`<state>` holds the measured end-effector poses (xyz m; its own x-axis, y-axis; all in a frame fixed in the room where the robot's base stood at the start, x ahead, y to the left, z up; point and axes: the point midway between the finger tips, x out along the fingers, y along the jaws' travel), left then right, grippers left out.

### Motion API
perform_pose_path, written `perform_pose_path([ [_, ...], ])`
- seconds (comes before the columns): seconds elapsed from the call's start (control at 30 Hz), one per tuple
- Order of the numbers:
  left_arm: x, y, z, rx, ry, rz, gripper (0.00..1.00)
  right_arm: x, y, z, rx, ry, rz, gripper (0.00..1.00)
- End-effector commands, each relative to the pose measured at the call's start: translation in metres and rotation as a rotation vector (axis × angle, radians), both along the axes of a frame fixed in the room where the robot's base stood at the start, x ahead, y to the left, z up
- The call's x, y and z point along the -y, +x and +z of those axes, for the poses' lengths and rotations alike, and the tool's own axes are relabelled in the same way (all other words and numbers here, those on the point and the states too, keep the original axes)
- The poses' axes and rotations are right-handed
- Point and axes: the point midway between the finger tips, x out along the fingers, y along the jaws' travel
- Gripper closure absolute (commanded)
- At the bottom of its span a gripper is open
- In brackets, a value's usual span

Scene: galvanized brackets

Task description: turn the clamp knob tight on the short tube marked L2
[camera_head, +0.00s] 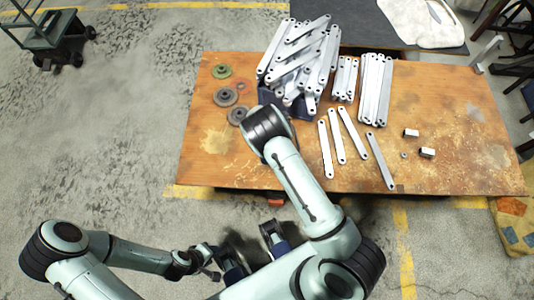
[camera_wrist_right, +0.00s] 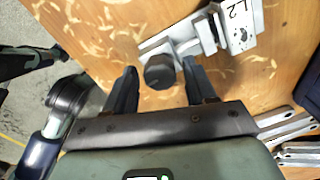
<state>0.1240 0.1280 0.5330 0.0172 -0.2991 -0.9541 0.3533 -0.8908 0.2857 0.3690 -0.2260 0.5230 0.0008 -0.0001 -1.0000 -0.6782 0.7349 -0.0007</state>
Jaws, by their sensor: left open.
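In the right wrist view, a short metal tube (camera_wrist_right: 240,28) bears a white label reading L2. A clamp (camera_wrist_right: 183,40) sits along it, with a dark round knob (camera_wrist_right: 159,72) facing my camera. My right gripper (camera_wrist_right: 160,70) is open, with one finger on each side of the knob and visible gaps on both sides. In the head view the L2 tube, its clamp and my right gripper do not show, and my arm covers part of the table. My left gripper (camera_head: 208,262) is open and empty, low in front of the table.
The wooden table (camera_head: 455,110) carries a pile of metal bars (camera_head: 300,50), more bars (camera_head: 375,88), loose strips (camera_head: 380,160), two small blocks (camera_head: 427,152) and dark discs (camera_head: 225,97). In the right wrist view, stacked bars (camera_wrist_right: 300,150) lie at lower right. A cart (camera_head: 50,35) stands at far left.

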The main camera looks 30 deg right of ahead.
Motion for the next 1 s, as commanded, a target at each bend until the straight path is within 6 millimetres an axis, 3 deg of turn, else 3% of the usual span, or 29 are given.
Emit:
perform_pose_path([
  [0.27, 0.0, 0.0, 0.002, 0.0, 0.0, 0.0, 0.57, 0.0, 0.0, 0.002, 0.0, 0.0, 0.002, 0.44],
  [0.8, 0.0, 0.014, 0.053, 0.019, 0.0, 0.0, 0.57, 0.0, 0.001, 0.061, 0.001, 0.001, 0.004, 0.44],
  [1.0, 0.0, 0.014, 0.053, 0.018, 0.0, 0.0, 0.57, 0.0, 0.0, 0.06, -0.001, 0.001, 0.004, 0.44],
])
